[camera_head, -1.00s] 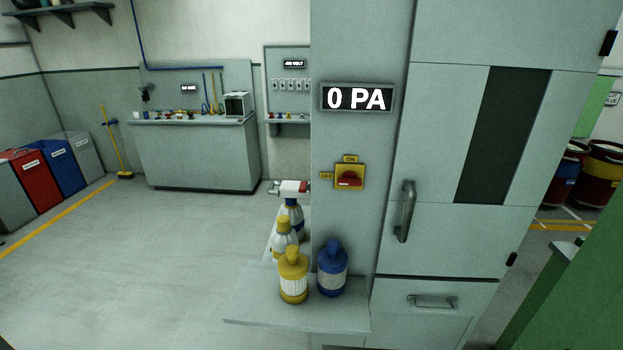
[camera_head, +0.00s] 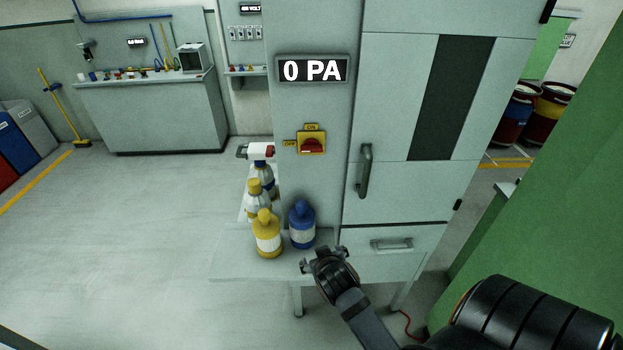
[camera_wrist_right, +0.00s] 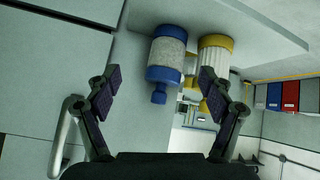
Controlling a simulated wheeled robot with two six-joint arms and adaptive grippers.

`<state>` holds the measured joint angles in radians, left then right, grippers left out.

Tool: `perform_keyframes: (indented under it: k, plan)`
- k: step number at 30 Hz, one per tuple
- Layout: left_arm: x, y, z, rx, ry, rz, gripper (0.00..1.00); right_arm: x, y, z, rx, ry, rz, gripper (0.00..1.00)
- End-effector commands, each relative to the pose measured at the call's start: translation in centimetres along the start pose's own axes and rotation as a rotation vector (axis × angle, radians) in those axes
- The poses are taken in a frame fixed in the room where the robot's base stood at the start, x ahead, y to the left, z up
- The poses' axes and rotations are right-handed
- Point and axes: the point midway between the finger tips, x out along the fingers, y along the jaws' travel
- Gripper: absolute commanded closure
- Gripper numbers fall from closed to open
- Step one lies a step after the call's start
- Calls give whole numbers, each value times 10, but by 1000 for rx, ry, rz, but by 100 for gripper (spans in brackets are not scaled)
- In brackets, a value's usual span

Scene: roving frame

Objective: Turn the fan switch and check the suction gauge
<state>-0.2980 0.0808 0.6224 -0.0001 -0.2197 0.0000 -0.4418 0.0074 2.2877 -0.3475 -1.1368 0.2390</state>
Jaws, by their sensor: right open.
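The fan switch (camera_head: 312,143) is a red knob on a yellow plate on the grey cabinet's side panel, with an "OFF" label at its left and an "ON" label above. Its red handle looks roughly level, towards OFF. The suction gauge (camera_head: 313,69) above it reads "0 PA". My right gripper (camera_head: 322,258) is low in front of the shelf, below and apart from the switch. In the right wrist view its two fingers (camera_wrist_right: 165,105) are spread with nothing between them. The switch is not seen in that view. My left gripper is not in view.
A blue bottle (camera_head: 302,226) and a yellow bottle (camera_head: 267,235) stand on the shelf (camera_head: 235,268) below the switch, with more bottles behind. A cabinet door handle (camera_head: 365,170) juts out right of the switch. A green panel (camera_head: 560,190) stands at right. Floor at left is clear.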

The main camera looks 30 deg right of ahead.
Motion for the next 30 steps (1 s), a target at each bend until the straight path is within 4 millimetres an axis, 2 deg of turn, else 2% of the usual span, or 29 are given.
perform_keyframes:
  k: [1,3,6,9,13,19,23,30]
  plan:
    - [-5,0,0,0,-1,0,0,-15,11,-49,81,142,53,19]
    - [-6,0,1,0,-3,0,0,-34,26,-107,174,349,120,19]
    - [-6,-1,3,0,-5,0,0,-63,38,-168,250,587,170,19]
    - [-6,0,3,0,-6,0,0,-83,41,-199,276,722,185,19]
    - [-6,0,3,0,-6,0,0,-91,41,-210,281,773,187,19]
    - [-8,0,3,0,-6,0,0,-84,42,-217,273,773,185,19]
    - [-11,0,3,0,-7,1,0,-69,50,-232,268,774,189,19]
    - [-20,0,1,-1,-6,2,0,-33,64,-265,274,769,189,19]
